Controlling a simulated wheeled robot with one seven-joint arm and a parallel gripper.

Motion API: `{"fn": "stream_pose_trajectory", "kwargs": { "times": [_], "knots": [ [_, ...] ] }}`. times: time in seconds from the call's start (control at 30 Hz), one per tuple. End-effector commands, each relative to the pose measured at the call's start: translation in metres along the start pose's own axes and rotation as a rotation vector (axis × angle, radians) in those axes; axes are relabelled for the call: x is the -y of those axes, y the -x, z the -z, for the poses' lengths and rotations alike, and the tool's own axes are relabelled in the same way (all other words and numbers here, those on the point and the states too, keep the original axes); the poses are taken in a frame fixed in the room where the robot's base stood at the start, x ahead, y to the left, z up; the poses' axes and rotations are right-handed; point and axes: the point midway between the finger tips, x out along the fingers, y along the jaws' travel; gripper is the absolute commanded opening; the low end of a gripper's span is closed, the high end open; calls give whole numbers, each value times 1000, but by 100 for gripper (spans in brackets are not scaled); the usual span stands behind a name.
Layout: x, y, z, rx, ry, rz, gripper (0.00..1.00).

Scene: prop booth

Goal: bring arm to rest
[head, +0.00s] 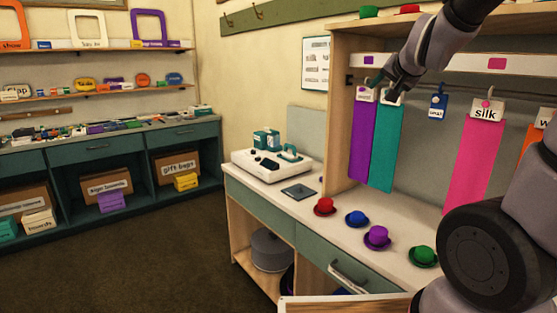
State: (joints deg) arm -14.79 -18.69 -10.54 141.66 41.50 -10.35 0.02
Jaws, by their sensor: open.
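My gripper (379,86) is at the end of my arm, which reaches in from the top right. It is open, in front of the upper ends of a purple hanging strip (361,140) and a teal hanging strip (385,150). Both strips hang from the rail with white tags at their tops. The gripper overlaps the teal strip's tag in the picture; I cannot tell whether it touches it. No object shows held between the fingers.
A pink strip (470,170) tagged "silk" and a small blue tag (437,107) hang to the right. Small red (325,207), blue (357,218), purple (377,238) and green (424,257) hats stand on the counter (345,243). A white device (270,166) sits at its far end. Dark floor lies open at left.

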Motion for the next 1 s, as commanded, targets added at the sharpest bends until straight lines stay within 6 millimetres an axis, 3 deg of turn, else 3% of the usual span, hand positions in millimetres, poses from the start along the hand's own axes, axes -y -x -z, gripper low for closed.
{"fn": "stream_pose_trajectory", "kwargs": {
  "times": [0.17,0.3,0.43,0.6,1.0],
  "knots": [
    [11,70,-35,222,67,65,53],
    [-3,121,-65,368,133,19,53],
    [-21,154,-85,453,169,-51,53],
    [-33,173,-95,499,184,-104,53],
    [-34,174,-97,505,183,-107,53]
  ]
}}
